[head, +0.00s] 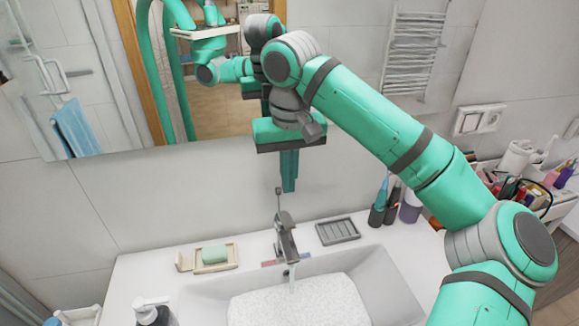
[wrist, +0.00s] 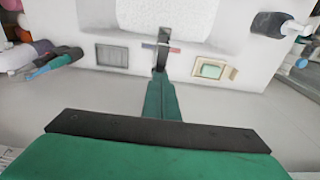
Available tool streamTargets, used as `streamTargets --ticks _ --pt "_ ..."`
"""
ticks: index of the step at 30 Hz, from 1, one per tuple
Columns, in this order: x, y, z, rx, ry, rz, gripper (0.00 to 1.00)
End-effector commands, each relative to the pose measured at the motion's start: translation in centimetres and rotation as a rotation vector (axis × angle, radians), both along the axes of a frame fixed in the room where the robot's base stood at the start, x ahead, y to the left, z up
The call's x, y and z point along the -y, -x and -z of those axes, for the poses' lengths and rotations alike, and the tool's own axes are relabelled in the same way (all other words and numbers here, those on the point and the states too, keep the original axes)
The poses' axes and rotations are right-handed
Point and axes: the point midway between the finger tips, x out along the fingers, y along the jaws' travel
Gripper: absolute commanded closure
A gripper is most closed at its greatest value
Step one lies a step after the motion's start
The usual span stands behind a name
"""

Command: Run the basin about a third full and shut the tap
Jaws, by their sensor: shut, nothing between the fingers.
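The white basin (head: 385,283) is set in the counter below the mirror. A pale speckled surface (head: 300,302), apparently water, spreads across its bottom; its depth is hard to judge. The grey tap (head: 285,242) stands at the basin's back edge, with its thin lever (head: 279,200) sticking up. A thin pale stream (head: 292,273) shows under its spout. My gripper (head: 289,189) points down, shut and empty, just above and behind the tap by the wall. In the wrist view, the shut fingertips (wrist: 159,73) overlap the tap's base (wrist: 161,60); contact cannot be told.
A soap dish with green soap (head: 215,255) lies left of the tap, a grey ridged tray (head: 338,231) right of it. Toothbrushes and a bottle (head: 411,206) stand farther right. A pump dispenser (head: 153,312) is at front left. The mirror wall is close behind my gripper.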

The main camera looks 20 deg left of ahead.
Motion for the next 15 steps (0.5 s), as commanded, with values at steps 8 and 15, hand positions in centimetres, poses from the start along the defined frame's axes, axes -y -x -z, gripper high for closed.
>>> streamTargets --ticks 8,15 --pt "0.2 0.1 4.9 0.001 0.001 0.000 1.00" --pt "0.8 1.1 7.0 0.001 -0.001 0.001 1.00"
